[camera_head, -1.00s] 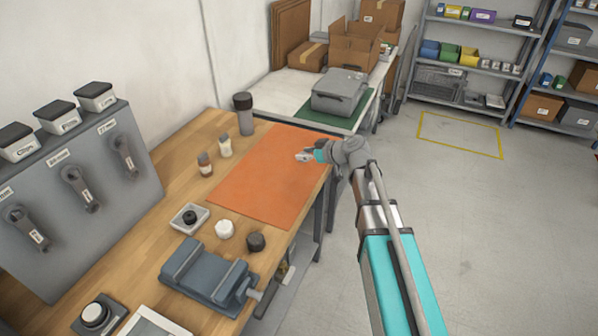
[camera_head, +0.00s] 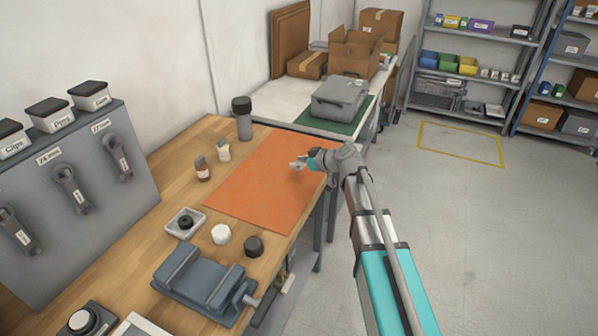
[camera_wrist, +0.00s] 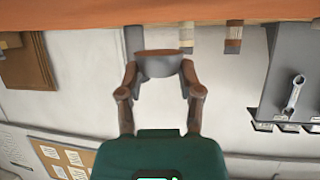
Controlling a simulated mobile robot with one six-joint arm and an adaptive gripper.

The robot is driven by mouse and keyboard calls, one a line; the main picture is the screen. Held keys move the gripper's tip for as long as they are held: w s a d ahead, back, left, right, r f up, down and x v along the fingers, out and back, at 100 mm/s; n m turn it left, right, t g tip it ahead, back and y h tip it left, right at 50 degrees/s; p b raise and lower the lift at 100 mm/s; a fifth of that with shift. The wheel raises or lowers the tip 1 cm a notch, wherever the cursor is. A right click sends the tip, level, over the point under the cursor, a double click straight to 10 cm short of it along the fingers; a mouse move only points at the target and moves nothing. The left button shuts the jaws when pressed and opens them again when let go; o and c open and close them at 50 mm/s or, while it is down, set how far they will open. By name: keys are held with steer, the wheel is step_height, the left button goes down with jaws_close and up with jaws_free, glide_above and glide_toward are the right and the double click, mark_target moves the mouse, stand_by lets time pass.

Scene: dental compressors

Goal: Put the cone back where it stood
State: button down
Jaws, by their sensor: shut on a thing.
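My gripper (camera_head: 298,165) is over the right part of the orange mat (camera_head: 240,188) on the wooden bench. In the wrist view, its two brown fingers (camera_wrist: 161,82) are shut on a small grey tapered piece with a brownish flat face (camera_wrist: 160,63), which looks like the cone. In the head view, the held piece is only a small pale shape at the fingertips. I cannot tell its height above the mat. No other cone shows on the bench.
A small tray (camera_head: 200,214), a white knob (camera_head: 221,234), a black knob (camera_head: 253,246) and a vise (camera_head: 203,283) are nearer. The mat is otherwise clear.

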steer(key=shift+w+a+f+b, duration=0.15)
steer(key=shift+f+b, duration=0.2)
steer(key=shift+f, duration=0.05)
steer(key=shift+w+a+f+b, duration=0.1)
steer(key=shift+w+f+b, duration=0.05)
steer(key=shift+f+b, duration=1.3)
steer(key=shift+f, duration=0.1)
steer(key=shift+c, duration=1.1)
jaws_free()
steer(key=shift+d+r, duration=0.1)
steer(key=p+v, duration=0.5)
steer(key=v, duration=0.7)
